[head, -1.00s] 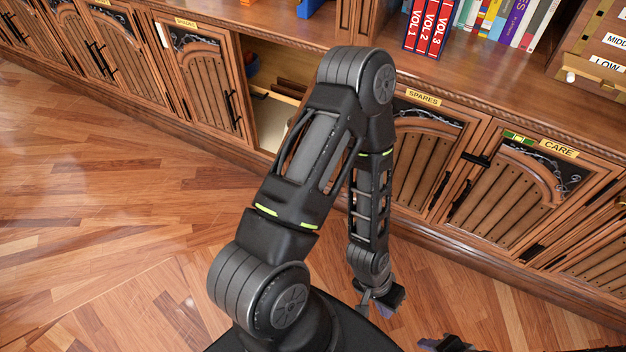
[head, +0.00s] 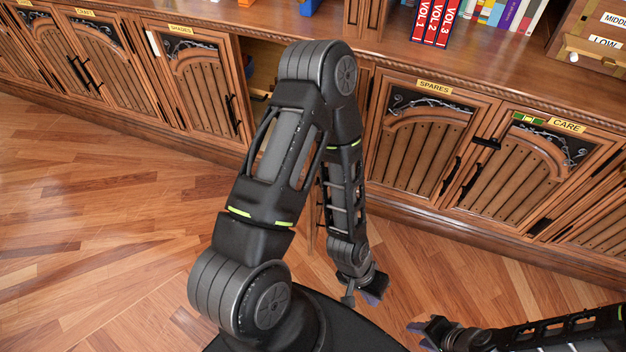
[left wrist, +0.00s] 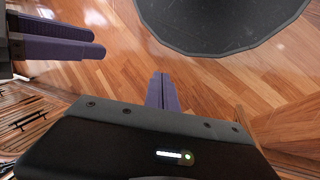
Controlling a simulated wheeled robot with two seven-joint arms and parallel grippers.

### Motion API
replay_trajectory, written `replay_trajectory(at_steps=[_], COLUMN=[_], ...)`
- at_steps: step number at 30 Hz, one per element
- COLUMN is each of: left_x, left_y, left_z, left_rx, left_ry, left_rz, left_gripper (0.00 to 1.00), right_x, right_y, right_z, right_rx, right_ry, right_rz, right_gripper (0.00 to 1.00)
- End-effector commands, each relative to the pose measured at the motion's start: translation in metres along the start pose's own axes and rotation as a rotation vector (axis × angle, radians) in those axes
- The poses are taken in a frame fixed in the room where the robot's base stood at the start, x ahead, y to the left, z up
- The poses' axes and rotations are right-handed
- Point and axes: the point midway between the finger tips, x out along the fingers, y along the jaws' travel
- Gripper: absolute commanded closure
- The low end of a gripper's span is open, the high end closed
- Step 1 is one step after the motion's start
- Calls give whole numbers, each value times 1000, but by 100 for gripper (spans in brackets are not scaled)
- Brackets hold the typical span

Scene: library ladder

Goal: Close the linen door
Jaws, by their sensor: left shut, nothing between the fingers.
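No label reading linen shows in these views. Between the Shades door (head: 203,85) and the Spares door (head: 425,135), an open compartment (head: 262,68) shows a dark gap with pale wood inside. My left arm hides most of it. A thin strip of wood (head: 312,222) shows beside my left forearm; it may be the open door seen edge-on, but I cannot tell. My left gripper (head: 374,290) is low over the floor, shut and empty; its fingers meet in the left wrist view (left wrist: 162,92). My right gripper (head: 422,335) is at the bottom edge; its finger gap is unclear.
The Care door (head: 520,170) is closed, right of Spares. Red volumes (head: 433,22) and other books stand on the counter, with a small drawer box (head: 598,40) at the right. The wooden floor (head: 90,220) at left is clear.

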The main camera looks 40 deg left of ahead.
Motion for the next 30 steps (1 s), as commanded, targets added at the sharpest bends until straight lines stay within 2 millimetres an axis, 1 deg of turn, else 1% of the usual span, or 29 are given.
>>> replay_trajectory(at_steps=[3,5,8,11,14,15,17,18,20,21,22,23,24,27,30], left_x=[0,1,2,-1,-14,-25,-45,-63,-94,-117,-135,-154,-176,-225,-254], left_y=[0,0,2,3,0,-3,-11,-19,-32,-41,-48,-54,-62,-77,-85], left_z=[-1,-5,-18,-44,-79,-95,-118,-133,-154,-164,-171,-177,-183,-188,-188], left_rx=[3,19,89,225,431,525,668,760,884,952,997,1035,1075,1133,1156], left_ry=[0,-1,-10,-33,-67,-84,-119,-145,-191,-225,-249,-275,-308,-378,-424], left_rz=[0,2,10,15,-3,-22,-65,-103,-169,-217,-253,-289,-332,-415,-458], left_gripper=[100,100,100,100,100,100,100,100,100,100,100,100,100,100,100], right_x=[0,2,9,21,36,43,54,61,70,76,80,84,88,95,98], right_y=[0,1,3,8,14,17,21,24,28,30,32,33,35,38,38], right_z=[0,0,0,0,1,1,1,1,1,1,1,1,1,1,1], right_rx=[0,0,-1,-1,-2,-2,-3,-3,-3,-4,-4,-4,-4,-5,-5], right_ry=[0,0,0,0,0,-1,0,0,0,0,0,0,0,0,0], right_rz=[0,0,0,0,0,0,0,0,1,1,1,1,1,1,1], right_gripper=[64,64,64,64,64,64,64,64,64,64,64,64,64,64,64])
